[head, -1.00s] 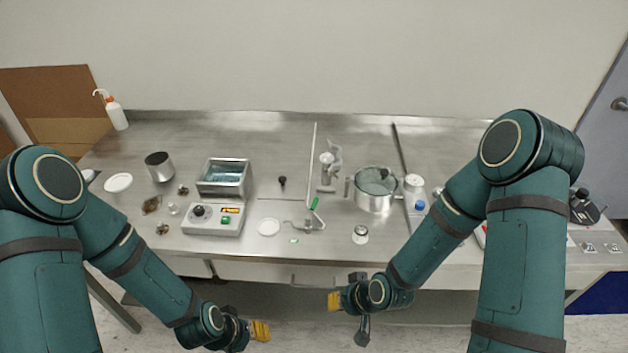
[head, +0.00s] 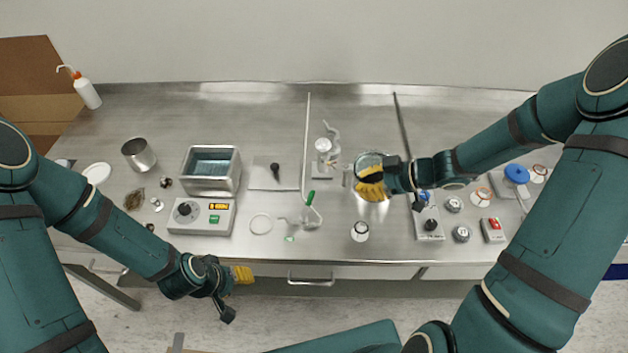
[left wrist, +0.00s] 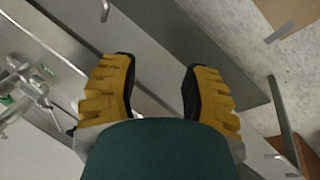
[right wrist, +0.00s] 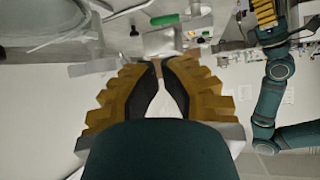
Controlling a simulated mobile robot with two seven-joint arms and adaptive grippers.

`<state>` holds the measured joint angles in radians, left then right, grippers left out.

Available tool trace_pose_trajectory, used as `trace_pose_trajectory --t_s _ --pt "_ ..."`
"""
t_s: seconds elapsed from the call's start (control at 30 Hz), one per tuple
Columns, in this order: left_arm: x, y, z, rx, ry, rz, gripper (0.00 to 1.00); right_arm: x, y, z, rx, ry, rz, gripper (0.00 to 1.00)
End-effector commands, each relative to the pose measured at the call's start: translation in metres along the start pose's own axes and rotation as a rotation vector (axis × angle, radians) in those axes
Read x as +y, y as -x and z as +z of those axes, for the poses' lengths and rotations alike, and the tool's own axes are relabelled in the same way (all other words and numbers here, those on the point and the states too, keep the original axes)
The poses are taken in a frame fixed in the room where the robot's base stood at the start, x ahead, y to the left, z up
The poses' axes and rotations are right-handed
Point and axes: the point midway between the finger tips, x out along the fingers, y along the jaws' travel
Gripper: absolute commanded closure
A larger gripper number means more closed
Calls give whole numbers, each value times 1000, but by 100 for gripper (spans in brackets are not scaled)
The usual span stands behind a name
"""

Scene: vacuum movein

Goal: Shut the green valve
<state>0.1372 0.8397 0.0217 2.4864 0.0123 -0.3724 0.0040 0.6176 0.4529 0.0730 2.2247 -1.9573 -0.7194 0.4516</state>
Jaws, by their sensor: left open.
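The green valve handle (head: 310,198) is a small green lever on a clear glass fitting (head: 312,217) at the middle of the bench. It also shows at the top of the right wrist view (right wrist: 164,20). A bit of green (left wrist: 6,100) shows at the left edge of the left wrist view. My right gripper (head: 362,184) is over the metal pot, right of the valve and apart from it; its fingertips are close together with a narrow gap. My left gripper (head: 250,275) is open and empty, low in front of the bench edge.
The metal pot (head: 385,159) is partly hidden by my right gripper. A water bath (head: 211,189) and control box (head: 203,216) stand left of the valve. A white dish (head: 261,223) and small jar (head: 360,231) sit near the front edge. A thin upright rod (head: 307,130) rises behind the valve.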

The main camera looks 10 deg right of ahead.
Motion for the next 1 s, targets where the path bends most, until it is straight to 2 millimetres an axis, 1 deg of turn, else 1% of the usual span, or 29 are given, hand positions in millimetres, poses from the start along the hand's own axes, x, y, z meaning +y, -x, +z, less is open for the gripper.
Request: trace_pose_trajectory --t_s 0.07,0.17,0.27,0.6,0.7,0.83,1.0 --pt "0 0 0 0 0 0 53 0 0 1 -3 10 -6 100" --pt "-1 -3 0 0 0 0 53 -1 -8 1 -2 12 -9 100" --pt "-3 -8 1 0 1 -1 53 -1 -23 2 -2 12 -10 100" --pt "-10 -29 5 -3 -1 -5 53 -2 -90 4 -2 10 -9 100" --pt "-12 -34 7 -7 -2 -5 53 -2 -107 3 -2 11 -9 100" --pt "-14 -39 10 -13 -4 -4 53 -2 -124 3 -2 11 -8 100" --pt "-15 -42 12 -18 -5 -3 53 -2 -136 2 -3 11 -7 100"
